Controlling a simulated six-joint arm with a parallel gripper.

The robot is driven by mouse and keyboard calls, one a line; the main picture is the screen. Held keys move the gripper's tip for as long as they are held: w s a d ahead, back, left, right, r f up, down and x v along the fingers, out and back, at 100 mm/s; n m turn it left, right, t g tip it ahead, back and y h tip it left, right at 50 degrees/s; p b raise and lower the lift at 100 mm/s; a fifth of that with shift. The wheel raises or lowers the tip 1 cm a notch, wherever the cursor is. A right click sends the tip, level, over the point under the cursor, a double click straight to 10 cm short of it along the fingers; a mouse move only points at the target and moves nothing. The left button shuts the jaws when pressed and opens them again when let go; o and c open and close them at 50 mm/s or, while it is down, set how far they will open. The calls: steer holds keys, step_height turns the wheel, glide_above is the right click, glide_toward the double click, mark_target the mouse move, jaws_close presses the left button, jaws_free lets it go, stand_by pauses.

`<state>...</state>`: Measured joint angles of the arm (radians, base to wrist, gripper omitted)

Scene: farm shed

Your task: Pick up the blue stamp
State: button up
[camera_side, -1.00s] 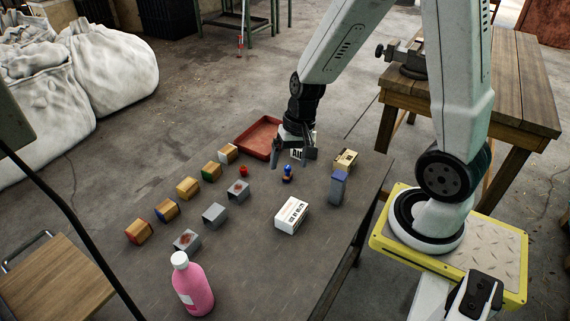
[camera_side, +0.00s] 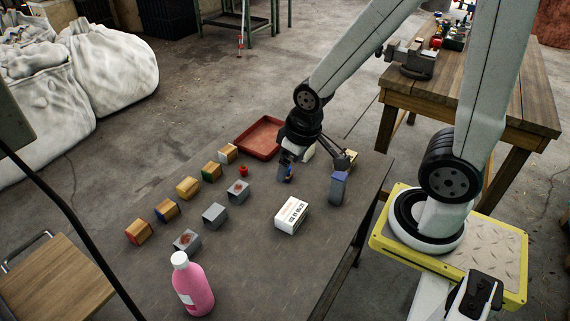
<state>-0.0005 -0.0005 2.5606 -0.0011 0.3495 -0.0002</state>
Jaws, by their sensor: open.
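The other finger reaches out to the right, near the blue-topped grey block. I cannot tell whether a finger touches the stamp.
The blue-topped grey block (camera_side: 338,187) stands close on the right. A white printed box (camera_side: 292,215) lies nearer. A small red object (camera_side: 243,170), a red tray (camera_side: 259,137), several blocks and a pink bottle (camera_side: 191,285) are to the left. The table's front middle is clear.

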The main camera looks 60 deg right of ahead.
steer(key=shift+c, duration=0.2)
steer(key=shift+c, duration=1)
steer(key=w+d+f+n+g+h, duration=0.1)
steer(key=w+d+f+n+h, duration=0.3)
steer(key=f, duration=0.4)
steer(key=w+d+f+n+g+h, duration=0.1)
steer(key=w+d+f+n+h, duration=0.4)
steer(key=d+f+n+h, duration=0.1)
steer(key=w+d+f+n+g+h, duration=0.2)
steer(key=w+d+f+n+h, duration=0.2)
steer(key=f, duration=0.6)
steer(key=shift+w+d+n+h, duration=0.2)
steer(key=shift+d+n+h, duration=0.25)
steer(key=shift+n+h, duration=0.2)
steer(key=shift+w+d+n+h, duration=0.2)
steer(key=shift+d+n+h, duration=0.25)
steer(key=shift+n+h, duration=0.2)
steer(key=shift+w+d+f+n+t+h, duration=0.1)
steer(key=shift+w+f+n+t+h, duration=0.1)
steer(key=shift+f+n+t+h, duration=0.6)
steer(key=shift+d, duration=3.9)
